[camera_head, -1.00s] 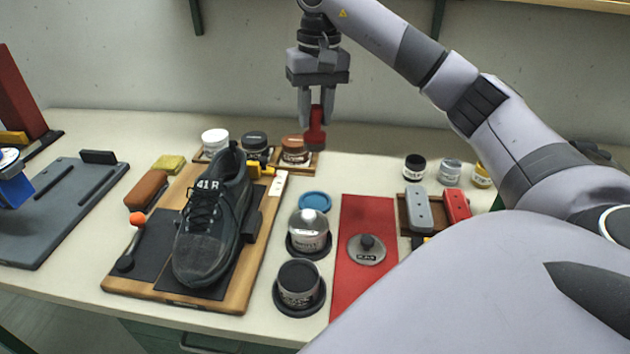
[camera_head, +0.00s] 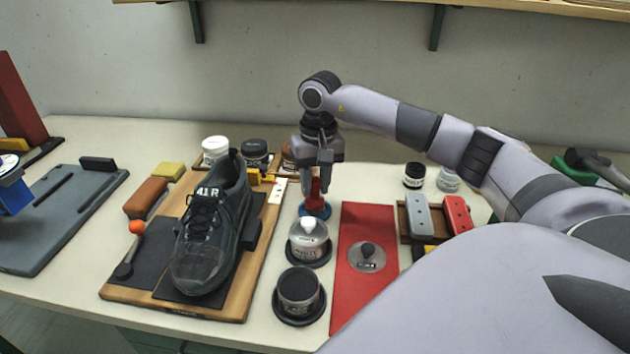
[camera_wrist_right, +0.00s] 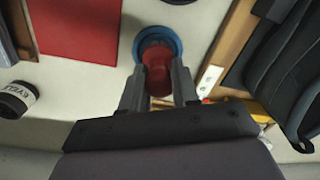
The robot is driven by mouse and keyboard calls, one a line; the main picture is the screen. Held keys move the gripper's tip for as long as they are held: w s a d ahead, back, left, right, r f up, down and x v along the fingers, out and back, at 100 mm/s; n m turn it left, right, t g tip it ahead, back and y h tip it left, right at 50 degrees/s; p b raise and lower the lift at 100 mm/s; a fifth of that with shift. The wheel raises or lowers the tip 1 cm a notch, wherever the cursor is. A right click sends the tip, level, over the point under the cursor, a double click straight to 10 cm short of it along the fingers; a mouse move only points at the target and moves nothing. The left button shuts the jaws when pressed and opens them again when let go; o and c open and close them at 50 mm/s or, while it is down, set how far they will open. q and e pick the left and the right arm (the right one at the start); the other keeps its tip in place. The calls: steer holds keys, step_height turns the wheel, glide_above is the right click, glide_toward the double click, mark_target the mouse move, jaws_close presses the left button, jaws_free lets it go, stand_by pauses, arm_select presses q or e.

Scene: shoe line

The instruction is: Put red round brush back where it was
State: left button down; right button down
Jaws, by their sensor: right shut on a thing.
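My right gripper (camera_head: 318,185) is shut on the red round brush (camera_head: 314,200) and holds it upright over the blue round disc (camera_head: 328,211). In the right wrist view the red brush (camera_wrist_right: 156,68) sits between the fingertips (camera_wrist_right: 158,84), with the blue disc (camera_wrist_right: 172,42) showing around its lower end. The brush appears to be at or just above the disc; I cannot tell if it touches. My left gripper is not clearly seen.
A red mat (camera_head: 350,300) with a round lid (camera_head: 367,256) lies to the right. The black shoe (camera_head: 210,235) on a wooden board (camera_head: 240,300) is to the left.

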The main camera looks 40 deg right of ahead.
steer(key=c, duration=0.8)
jaws_free()
steer(key=shift+c, duration=0.2)
step_height(320, 180, up, 12)
steer(key=shift+d+b, duration=0.25)
steer(key=shift+b, duration=0.05)
steer(key=shift+s, duration=0.15)
